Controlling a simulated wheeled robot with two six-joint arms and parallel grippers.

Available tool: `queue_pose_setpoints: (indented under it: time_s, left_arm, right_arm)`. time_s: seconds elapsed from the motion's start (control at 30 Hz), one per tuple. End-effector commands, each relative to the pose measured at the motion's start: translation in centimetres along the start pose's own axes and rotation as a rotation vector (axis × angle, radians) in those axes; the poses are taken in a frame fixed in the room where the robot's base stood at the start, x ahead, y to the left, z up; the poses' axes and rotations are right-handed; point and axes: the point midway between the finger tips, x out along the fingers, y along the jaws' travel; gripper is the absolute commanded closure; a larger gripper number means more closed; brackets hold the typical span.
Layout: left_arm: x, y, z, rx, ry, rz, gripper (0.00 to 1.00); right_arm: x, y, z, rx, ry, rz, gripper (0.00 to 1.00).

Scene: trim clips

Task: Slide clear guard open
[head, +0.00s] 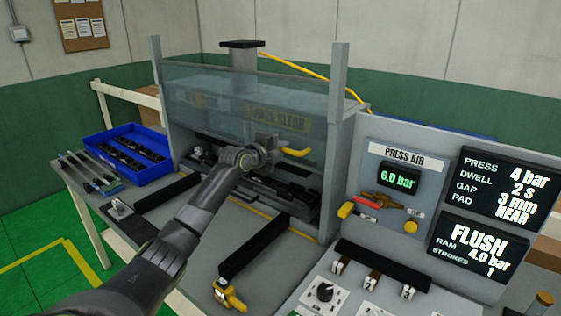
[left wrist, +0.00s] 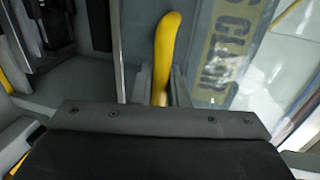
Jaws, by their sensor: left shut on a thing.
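The clear guard (head: 215,97) is a see-through panel across the front of the press, between two grey posts. A label ending in "CLEAR" is on it. Its lower edge stands above the press bed, leaving a gap with dark fixtures showing below. A yellow handle (head: 296,152) is at the guard's lower right. My left gripper (head: 276,149) is at this handle. In the left wrist view the yellow handle (left wrist: 165,50) runs down between the fingers, which are shut on it. The guard also shows there, to the right (left wrist: 225,50). My right gripper is not in view.
A blue bin (head: 128,158) of dark parts stands left of the press. A control panel (head: 380,235) with displays, a red-handled valve and knobs stands right. Black bars (head: 253,246) and a yellow clamp-like piece (head: 229,296) lie in front of the press.

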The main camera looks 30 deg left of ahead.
Motion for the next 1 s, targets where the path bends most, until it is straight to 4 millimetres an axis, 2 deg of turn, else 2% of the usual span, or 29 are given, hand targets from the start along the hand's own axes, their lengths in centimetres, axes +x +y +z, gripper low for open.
queue_pose_setpoints:
  time_s: [0.4, 0.43, 0.53, 0.87, 1.0]
  left_arm:
    - [-0.10, -0.49, 0.04, 0.002, -0.001, -0.002, 1.00]
    - [-0.10, -0.49, 0.04, 0.002, -0.001, -0.002, 0.82]
    - [-0.09, -0.45, 0.03, 0.001, -0.001, -0.001, 0.69]
    - [-0.19, -0.33, 0.04, 0.001, -0.001, 0.000, 0.68]
    - [-0.98, -0.29, 0.15, 0.002, -0.001, -0.001, 0.68]
  right_arm:
    - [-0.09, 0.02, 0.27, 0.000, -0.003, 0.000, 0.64]
    - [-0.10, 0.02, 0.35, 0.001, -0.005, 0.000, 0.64]
    - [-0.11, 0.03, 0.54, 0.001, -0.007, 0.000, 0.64]
    - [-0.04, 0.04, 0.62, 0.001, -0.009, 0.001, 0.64]
    - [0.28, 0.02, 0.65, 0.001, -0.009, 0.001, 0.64]
